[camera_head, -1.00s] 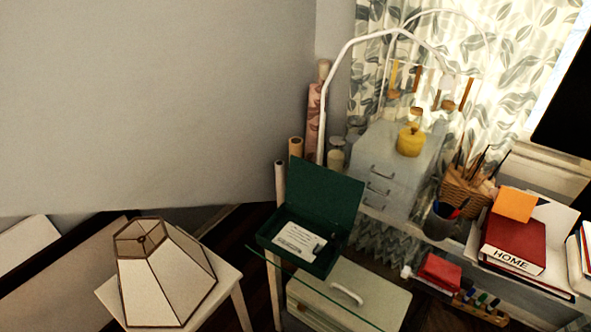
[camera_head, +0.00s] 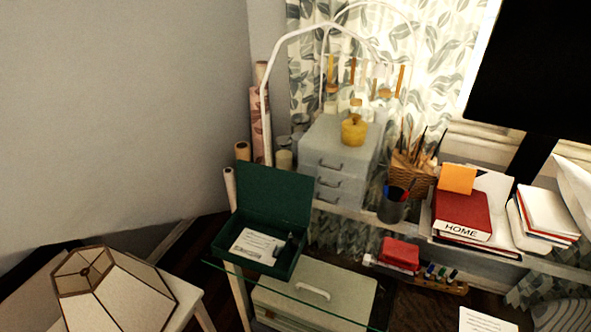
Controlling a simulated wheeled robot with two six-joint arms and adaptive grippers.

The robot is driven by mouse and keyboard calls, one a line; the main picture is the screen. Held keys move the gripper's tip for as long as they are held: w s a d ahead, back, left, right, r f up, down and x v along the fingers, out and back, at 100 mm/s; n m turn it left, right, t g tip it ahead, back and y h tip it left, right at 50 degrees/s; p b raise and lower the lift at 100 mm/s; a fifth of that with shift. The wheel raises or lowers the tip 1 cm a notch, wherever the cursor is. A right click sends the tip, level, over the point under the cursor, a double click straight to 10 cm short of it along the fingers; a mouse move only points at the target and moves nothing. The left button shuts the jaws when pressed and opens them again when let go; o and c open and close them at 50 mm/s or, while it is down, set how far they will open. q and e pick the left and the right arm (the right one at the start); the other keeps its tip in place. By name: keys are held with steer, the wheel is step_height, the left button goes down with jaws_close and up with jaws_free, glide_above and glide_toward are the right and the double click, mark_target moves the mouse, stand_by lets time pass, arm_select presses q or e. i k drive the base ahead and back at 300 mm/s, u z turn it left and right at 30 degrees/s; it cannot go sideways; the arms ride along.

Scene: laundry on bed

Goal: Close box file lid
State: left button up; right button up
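The green box file (camera_head: 226,256) stands on a glass shelf or desk edge, left of the picture's middle. Its lid (camera_head: 274,193) is raised, leaning back toward the wall. Inside lie a white paper or label (camera_head: 256,244) and a small dark clip. Neither of my grippers shows in the head view.
A glass edge (camera_head: 290,298) runs in front of the box file, with a pale case (camera_head: 345,292) below it. A lampshade (camera_head: 110,295) sits on a white stool at the lower left. Grey drawers (camera_head: 335,160), a pen cup (camera_head: 393,207) and a red book (camera_head: 462,212) stand to the right.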

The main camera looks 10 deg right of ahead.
mark_target(286, 196)
steer(key=u, duration=0.45)
steer(key=k, duration=1)
steer(key=u, duration=0.2)
